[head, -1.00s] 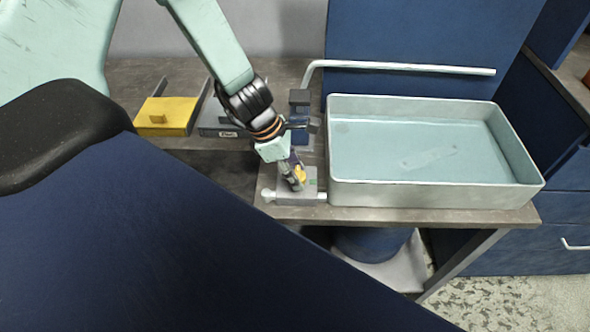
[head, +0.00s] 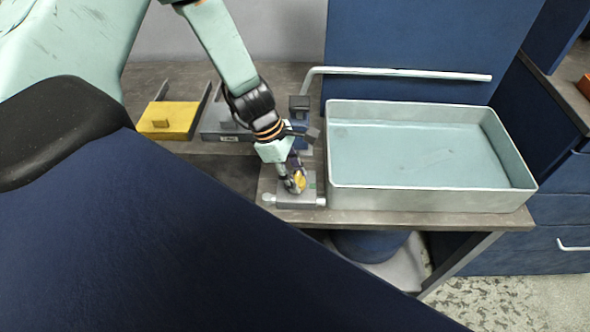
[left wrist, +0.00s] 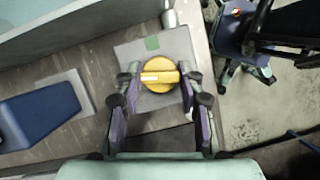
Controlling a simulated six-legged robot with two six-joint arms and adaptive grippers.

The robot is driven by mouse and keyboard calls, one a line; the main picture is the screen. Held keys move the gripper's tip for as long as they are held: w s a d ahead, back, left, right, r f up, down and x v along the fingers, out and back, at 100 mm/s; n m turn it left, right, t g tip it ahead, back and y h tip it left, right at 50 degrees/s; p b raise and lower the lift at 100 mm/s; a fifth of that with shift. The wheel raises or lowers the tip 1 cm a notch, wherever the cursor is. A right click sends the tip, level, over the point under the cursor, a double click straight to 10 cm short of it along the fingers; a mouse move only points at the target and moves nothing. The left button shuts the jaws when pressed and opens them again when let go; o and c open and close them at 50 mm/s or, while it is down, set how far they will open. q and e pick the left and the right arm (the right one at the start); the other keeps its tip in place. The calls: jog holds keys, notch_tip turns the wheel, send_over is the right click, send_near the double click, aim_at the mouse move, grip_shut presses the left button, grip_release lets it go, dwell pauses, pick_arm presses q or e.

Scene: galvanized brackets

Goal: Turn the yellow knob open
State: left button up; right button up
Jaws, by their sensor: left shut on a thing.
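The yellow knob (head: 299,181) sits on a grey valve block (head: 310,203) at the front edge of the bench, just left of the basin. In the left wrist view the round knob (left wrist: 159,74) has a pale bar across its face, lying nearly level in the picture. A green patch (left wrist: 152,43) marks the block beside it. My left gripper (head: 296,184) is shut on the knob, with one finger on each side of it in the left wrist view (left wrist: 160,80). The fingers partly hide the knob in the head view. My right gripper is not in view.
A large grey basin (head: 430,199) stands right of the block. A pale pipe (head: 400,72) runs behind it. A yellow drawer-like box (head: 168,120) and a blue upright part (head: 299,128) lie behind and left. The floor shows beyond the bench's front edge.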

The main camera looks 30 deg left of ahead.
pick_arm(q)
jog(key=m+g+p, duration=0.1)
jog(key=m, duration=0.2)
jog(key=m+g, duration=0.1)
jog(key=m, duration=0.1)
jog(key=shift+m+p, duration=0.3)
jog(key=shift+m, duration=0.1)
jog(key=m+g, duration=0.1)
jog(key=m, duration=0.3)
jog(key=shift+w+f+g+y+b, duration=0.1)
jog(key=shift+w+g+y+b, duration=0.1)
jog(key=shift+g+y+b, duration=0.15)
jog(key=m+g, duration=0.1)
jog(key=m, duration=0.1)
jog(key=m+y+b, duration=0.1)
jog(key=m, duration=0.2)
jog(key=shift+d+g, duration=0.1)
jog(key=shift+g, duration=0.25)
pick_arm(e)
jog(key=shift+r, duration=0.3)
pick_arm(q)
jog(key=shift+y, duration=0.25)
jog(key=o, duration=1.1)
jog(key=shift+w, duration=0.15)
jog(key=shift+o, duration=0.2)
